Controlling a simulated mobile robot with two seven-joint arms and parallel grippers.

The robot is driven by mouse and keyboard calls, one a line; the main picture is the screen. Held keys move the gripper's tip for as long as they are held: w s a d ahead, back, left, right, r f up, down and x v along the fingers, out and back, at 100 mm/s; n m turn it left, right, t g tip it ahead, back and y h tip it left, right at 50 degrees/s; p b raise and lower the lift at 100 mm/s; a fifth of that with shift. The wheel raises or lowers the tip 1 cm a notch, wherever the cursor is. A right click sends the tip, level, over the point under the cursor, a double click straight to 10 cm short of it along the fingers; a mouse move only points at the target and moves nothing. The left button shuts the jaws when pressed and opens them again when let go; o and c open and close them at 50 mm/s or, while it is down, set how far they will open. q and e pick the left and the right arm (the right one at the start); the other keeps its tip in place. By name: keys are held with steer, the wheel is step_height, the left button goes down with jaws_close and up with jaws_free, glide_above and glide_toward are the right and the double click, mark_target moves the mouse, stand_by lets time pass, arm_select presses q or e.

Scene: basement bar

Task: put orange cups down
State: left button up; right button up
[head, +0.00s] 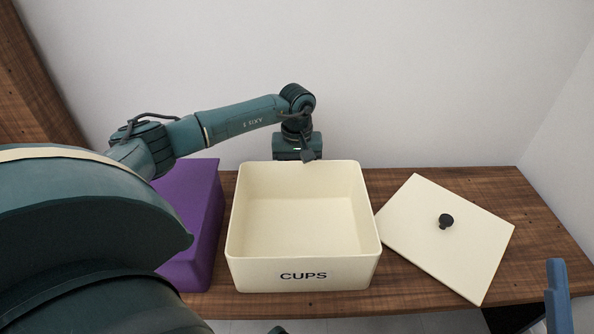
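A cream box (303,278) marked CUPS stands open on the wooden table, and its inside looks empty. Its cream lid (470,258) with a black knob (446,221) lies to the right, close beside the box. No orange cups show in this view. My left gripper (298,152) points down at the back rim of the box. Its fingertips are mostly hidden there, so I cannot see whether it is open or holds anything. My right gripper is not clearly in view.
A purple box (207,215) stands left of the cream box, partly hidden by my arm. The wooden table (500,185) has bare room behind and right of the lid. A white wall rises behind. A blue upright piece (558,300) shows at the lower right.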

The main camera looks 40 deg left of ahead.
arm_select(q)
steer(key=o, duration=1)
